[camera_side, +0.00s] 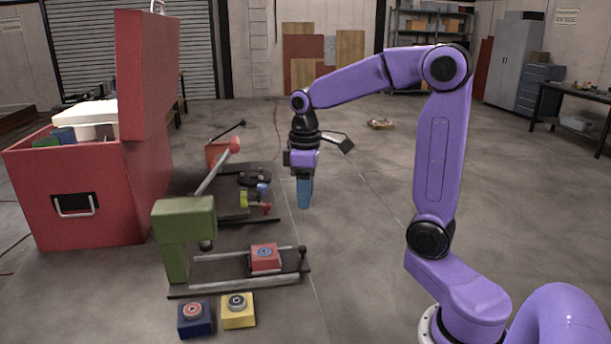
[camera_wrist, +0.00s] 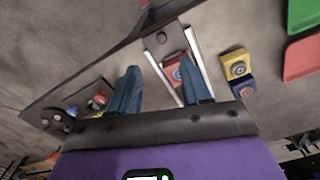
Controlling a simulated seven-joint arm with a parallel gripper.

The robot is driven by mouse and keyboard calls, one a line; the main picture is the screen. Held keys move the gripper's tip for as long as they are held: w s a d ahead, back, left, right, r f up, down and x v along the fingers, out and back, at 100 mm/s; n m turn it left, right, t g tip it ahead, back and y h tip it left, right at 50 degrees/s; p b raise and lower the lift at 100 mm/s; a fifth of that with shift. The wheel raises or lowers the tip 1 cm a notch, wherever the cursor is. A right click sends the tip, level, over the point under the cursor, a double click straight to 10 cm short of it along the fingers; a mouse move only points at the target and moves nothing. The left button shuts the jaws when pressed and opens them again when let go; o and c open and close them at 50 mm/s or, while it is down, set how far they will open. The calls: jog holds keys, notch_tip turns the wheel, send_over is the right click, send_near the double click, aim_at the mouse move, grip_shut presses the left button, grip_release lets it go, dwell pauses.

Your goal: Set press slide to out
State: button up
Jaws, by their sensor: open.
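The press has a green frame (camera_side: 183,225) with a long red-tipped lever (camera_side: 213,168) sloping up from it. Its slide carries a red block (camera_side: 265,258) with a blue ring on top, between two light rails, with a dark knob (camera_side: 303,252) at its right end. The block sits to the right of the green frame, clear of it. My gripper (camera_side: 304,206) is open and empty, pointing down in the air above and behind the slide.
A yellow block (camera_side: 238,318) and a dark blue block (camera_side: 195,326), each with a round top, stand in front of the press. Behind it is a dark panel with small coloured fittings (camera_side: 262,190). A large red toolbox (camera_side: 90,195) stands open at left.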

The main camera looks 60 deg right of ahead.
jog(key=shift+r, duration=1.95)
jog(key=s+a+f+n, duration=0.4)
jog(key=s+a+f, duration=0.1)
jog(key=s+a, duration=0.5)
jog(key=s+a+f+n, duration=0.1)
jog(key=s+f, duration=0.1)
jog(key=s, duration=0.4)
jog(key=s+a+f+n, duration=0.1)
jog(key=s+f+n, duration=0.1)
jog(key=s, duration=0.4)
jog(key=shift+f, duration=0.4)
